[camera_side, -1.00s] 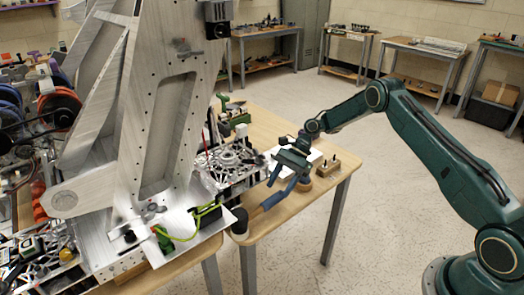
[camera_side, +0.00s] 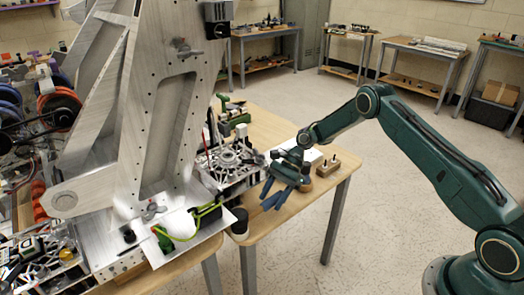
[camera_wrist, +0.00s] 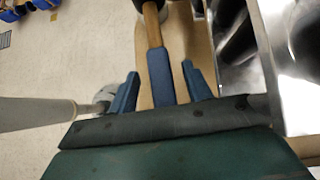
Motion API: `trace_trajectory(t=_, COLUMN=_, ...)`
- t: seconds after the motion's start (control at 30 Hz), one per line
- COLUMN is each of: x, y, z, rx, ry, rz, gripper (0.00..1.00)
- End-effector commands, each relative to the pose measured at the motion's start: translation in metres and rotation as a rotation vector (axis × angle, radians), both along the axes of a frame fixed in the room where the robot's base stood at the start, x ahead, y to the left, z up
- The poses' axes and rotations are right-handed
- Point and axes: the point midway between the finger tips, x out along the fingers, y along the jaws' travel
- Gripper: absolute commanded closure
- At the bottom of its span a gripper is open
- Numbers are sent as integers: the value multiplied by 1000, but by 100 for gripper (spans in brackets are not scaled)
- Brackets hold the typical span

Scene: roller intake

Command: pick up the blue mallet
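The mallet has a dark head (camera_side: 239,222) at the table's front-left corner. Its wooden shaft and blue grip run back to the right, mostly behind my gripper (camera_side: 274,196) in the side view. In the wrist view the blue handle (camera_wrist: 160,75) lies lengthwise between my two blue fingers, with the wooden shaft and part of the dark head at the top edge. My gripper is open, with a gap on each side of the handle. The handle's rear end is hidden by my gripper body.
The wooden table (camera_side: 300,212) carries a small wooden block with pegs (camera_side: 327,168) to the right and a metal mechanism (camera_side: 232,163) behind on the left. A tall metal frame (camera_side: 150,110) stands at left. Shiny metal (camera_wrist: 290,60) is close on the right in the wrist view.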

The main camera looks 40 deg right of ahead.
Motion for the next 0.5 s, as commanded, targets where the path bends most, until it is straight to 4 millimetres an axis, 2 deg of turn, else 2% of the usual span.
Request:
trace_trajectory(t=0.03, x=0, y=0, z=0, rx=0, ry=0, rz=0, gripper=61)
trace_trajectory(t=0.23, x=0, y=0, z=0, rx=0, ry=0, rz=0, gripper=100)
trace_trajectory(t=0.5, x=0, y=0, z=1, rx=1, ry=-3, rz=1, gripper=100)
